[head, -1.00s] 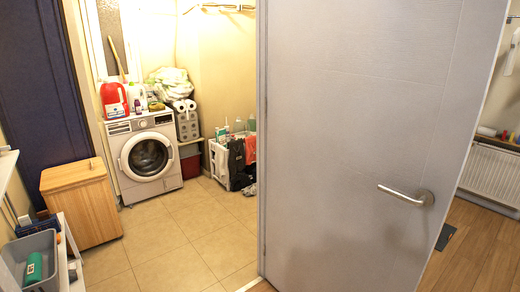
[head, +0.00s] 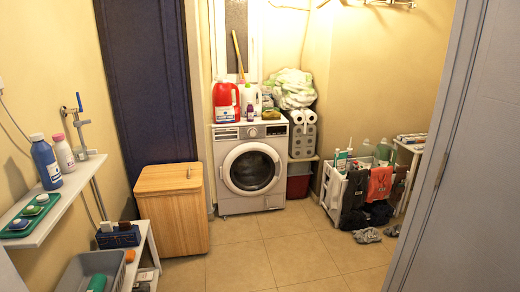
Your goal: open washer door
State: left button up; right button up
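The washer (head: 251,170) stands against the back wall in the head view, white with a round front door (head: 251,169). The door looks shut, with a dark glass centre and a pale ring. A control panel with a knob runs along the washer's top front. Bottles and a red jug (head: 226,101) stand on top of it. Neither of my grippers shows in the head view.
A wooden hamper (head: 172,208) stands left of the washer. A white basket rack (head: 335,188) with cloths is at the right, shoes on the floor beside it. Shelves (head: 62,198) line the left wall. The grey door (head: 465,170) edges the right. The tiled floor (head: 285,245) ahead is clear.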

aim_at(226, 171)
jog(key=i+j, duration=0.1)
jog(key=i, duration=0.9)
jog(key=i+j, duration=0.1)
jog(key=i, duration=0.9)
jog(key=i+l, duration=0.15)
jog(key=i, duration=0.25)
jog(key=i+l+u, duration=0.1)
jog(key=i, duration=0.3)
jog(key=i+l+u, duration=0.1)
jog(key=i+l, duration=0.2)
jog(key=i, duration=0.05)
